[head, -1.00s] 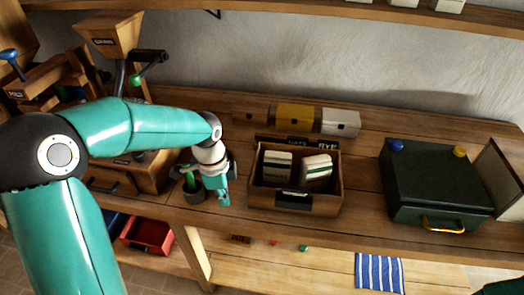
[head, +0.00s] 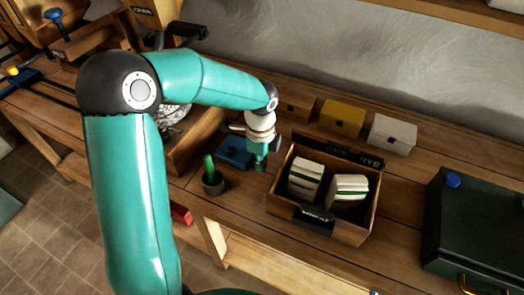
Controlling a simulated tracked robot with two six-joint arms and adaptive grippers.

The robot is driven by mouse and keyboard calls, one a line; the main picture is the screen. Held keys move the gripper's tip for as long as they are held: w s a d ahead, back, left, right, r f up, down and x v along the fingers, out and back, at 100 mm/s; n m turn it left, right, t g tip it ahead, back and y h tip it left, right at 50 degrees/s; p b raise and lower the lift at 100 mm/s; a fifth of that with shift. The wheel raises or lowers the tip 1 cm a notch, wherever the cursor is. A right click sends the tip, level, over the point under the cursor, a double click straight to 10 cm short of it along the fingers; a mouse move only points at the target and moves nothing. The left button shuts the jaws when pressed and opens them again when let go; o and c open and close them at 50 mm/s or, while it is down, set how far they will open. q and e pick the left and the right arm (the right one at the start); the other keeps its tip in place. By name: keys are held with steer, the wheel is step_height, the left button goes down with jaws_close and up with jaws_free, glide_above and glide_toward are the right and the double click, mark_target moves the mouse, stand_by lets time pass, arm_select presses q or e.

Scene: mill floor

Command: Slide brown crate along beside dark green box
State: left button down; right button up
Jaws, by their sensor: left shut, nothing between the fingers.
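The brown crate (head: 282,213) is an open wooden box on the bench, with two stacks of pale cards inside and a dark label on its front. The dark green box (head: 480,222) stands to its right, cut off by the picture edge, with a clear gap of bench between them. My left gripper (head: 261,163) is shut and empty. It points down just left of the crate's left wall, near the rear corner; I cannot tell whether it touches. My right gripper is not in view.
A dark cup with a green item (head: 213,182) and a blue object (head: 235,152) stand left of the crate. A yellow box (head: 342,118) and a white box (head: 391,136) stand behind it. The bench's front edge runs close before the crate.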

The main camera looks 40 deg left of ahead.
arm_select(q)
steer(key=f, duration=0.2)
steer(key=shift+d+f, duration=0.25)
steer(key=shift+f, duration=0.15)
steer(key=shift+w+d+p, duration=0.15)
steer(key=shift+d+p, duration=0.15)
steer(key=shift+d, duration=0.3)
steer(key=shift+w+d+p, duration=0.15)
steer(key=shift+d+p, duration=0.15)
steer(key=shift+d, duration=0.25)
steer(key=shift+w+d, duration=0.15)
steer(key=shift+d, duration=0.35)
